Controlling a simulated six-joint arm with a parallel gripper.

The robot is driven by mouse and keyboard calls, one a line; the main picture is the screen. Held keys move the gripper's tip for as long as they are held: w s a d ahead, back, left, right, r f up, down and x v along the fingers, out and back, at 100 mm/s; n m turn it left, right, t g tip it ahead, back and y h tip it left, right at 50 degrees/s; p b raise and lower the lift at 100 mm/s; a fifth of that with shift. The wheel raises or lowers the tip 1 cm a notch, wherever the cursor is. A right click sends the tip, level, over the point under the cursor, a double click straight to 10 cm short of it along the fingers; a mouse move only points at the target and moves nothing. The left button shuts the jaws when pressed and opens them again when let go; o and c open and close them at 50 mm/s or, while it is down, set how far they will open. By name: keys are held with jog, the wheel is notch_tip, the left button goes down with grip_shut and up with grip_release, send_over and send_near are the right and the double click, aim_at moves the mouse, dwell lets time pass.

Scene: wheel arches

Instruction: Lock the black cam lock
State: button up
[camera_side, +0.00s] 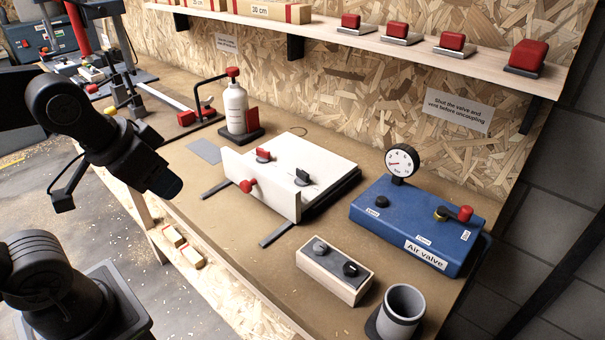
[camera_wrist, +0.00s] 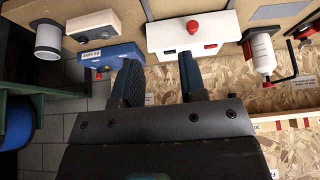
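The black cam lock (camera_side: 303,177) stands on the right part of a white panel (camera_side: 318,157); a red cam lock (camera_side: 263,155) stands to its left. A red knob (camera_side: 246,186) is on the panel's front board. In the wrist view, the black cam lock (camera_wrist: 169,51) shows small and dark at the edge of the white panel, beside the red cam lock (camera_wrist: 210,46). My gripper (camera_side: 168,187) hangs left of the panel, above the bench's front edge, well apart from the locks. In the wrist view, my gripper's fingers (camera_wrist: 158,75) are apart with nothing between them.
A blue air valve box (camera_side: 400,222) with a gauge stands to the right. A wooden block with two knobs (camera_side: 333,275) and a grey cup (camera_side: 402,308) are at the front right. A white bottle (camera_side: 236,108) stands behind the panel's left side. A shelf (camera_side: 400,46) runs above.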

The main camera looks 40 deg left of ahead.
jog(key=w+r+n+g, duration=0.1)
jog(key=w+r+n, duration=0.3)
jog(key=w, duration=0.3)
jog(key=n+g, duration=0.5)
jog(key=n, duration=0.7)
send_over(303, 171)
notch_tip(303, 171, down, 7)
notch_tip(303, 171, down, 13)
jog(key=shift+c, duration=0.3)
grip_shut()
